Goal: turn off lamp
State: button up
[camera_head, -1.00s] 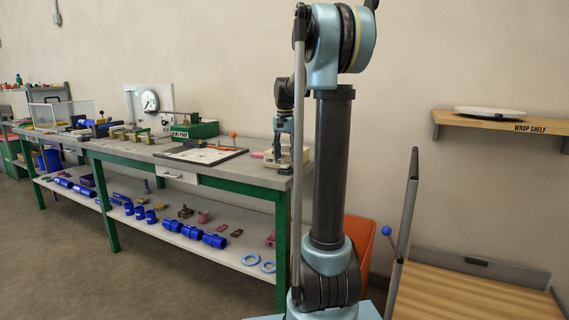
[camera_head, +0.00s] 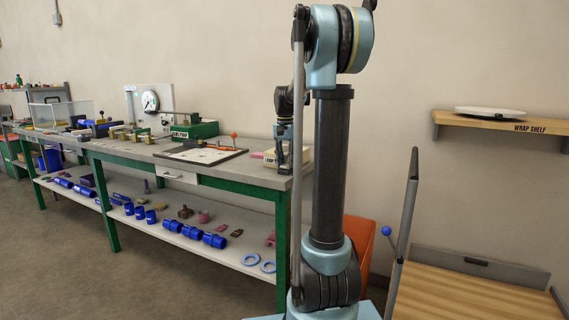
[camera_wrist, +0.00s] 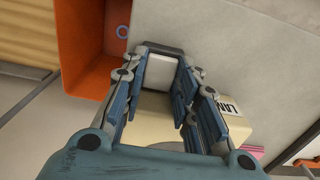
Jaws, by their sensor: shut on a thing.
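A cream box (camera_head: 269,156) with a partly readable label, seemingly starting "LA", sits at the right end of the workbench. In the wrist view the box (camera_wrist: 152,112) lies under my fingers, with its label on the right. Whether this block is part of the box is unclear. No lit lamp can be made out.
The workbench (camera_head: 240,172) carries a white board (camera_head: 202,155) and a green box (camera_head: 195,130). An orange bin (camera_wrist: 80,40) stands close beyond the bench end. A shelf (camera_head: 505,123) with a pale disc is on the right wall. Blue pipe pieces lie on the lower shelf.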

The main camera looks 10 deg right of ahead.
aim_at(283, 166)
jog(key=shift+a, duration=0.1)
jog(key=shift+s+a+t+h, duration=0.1)
jog(key=shift+t+h, duration=0.3)
jog(key=shift+t, duration=0.2)
jog(key=o, duration=1.1)
jog(key=shift+c, duration=0.2)
notch_tip(283, 166, up, 12)
jog(key=s, duration=0.1)
jog(key=shift+a+f, duration=0.15)
jog(key=shift+a, duration=0.25)
